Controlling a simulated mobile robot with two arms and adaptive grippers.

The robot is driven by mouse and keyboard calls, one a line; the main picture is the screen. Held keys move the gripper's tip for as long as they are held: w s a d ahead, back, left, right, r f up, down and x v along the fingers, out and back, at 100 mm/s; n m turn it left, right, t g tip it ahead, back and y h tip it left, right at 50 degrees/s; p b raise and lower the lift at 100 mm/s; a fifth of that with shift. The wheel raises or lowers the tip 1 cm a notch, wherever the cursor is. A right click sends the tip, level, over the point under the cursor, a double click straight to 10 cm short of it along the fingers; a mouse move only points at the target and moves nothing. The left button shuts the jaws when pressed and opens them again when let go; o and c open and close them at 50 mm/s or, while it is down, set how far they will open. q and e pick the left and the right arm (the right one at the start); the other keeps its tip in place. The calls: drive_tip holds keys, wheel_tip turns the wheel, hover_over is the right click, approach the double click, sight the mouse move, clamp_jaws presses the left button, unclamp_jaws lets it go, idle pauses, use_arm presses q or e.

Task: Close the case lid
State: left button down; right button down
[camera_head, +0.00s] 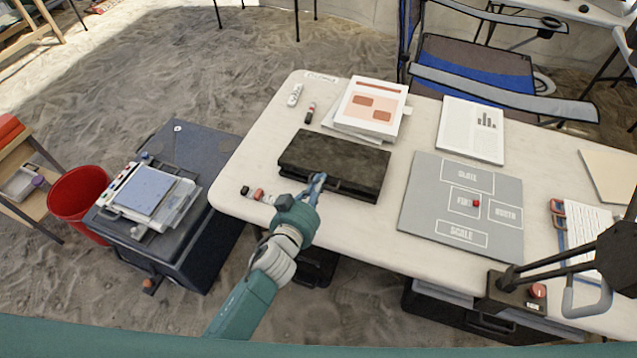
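The dark case (340,155) lies on the white table, left of the grey board. Its lid looks down flat, with a handle on the front side; whether it is latched I cannot tell. My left gripper (317,182) is at the front edge of the case, by the handle, at or very near its surface. Its blue-grey fingers are small in view and I cannot tell whether they are open or shut. My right gripper does not show.
Small bottles stand at the left. A black lamp (608,262) stands at the front right. A red bucket (78,192) is on the floor.

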use_arm(q)
drive_tip(key=shift+f, duration=0.2)
drive_tip(key=f+b, duration=0.2)
drive_tip(key=s+f+b, duration=0.1)
drive_tip(key=f, duration=0.1)
drive_tip(key=shift+a+f+b, duration=0.15)
drive_tip(key=shift+f+b, duration=0.1)
drive_tip(key=shift+b, duration=0.1)
drive_tip(key=shift+r, duration=0.2)
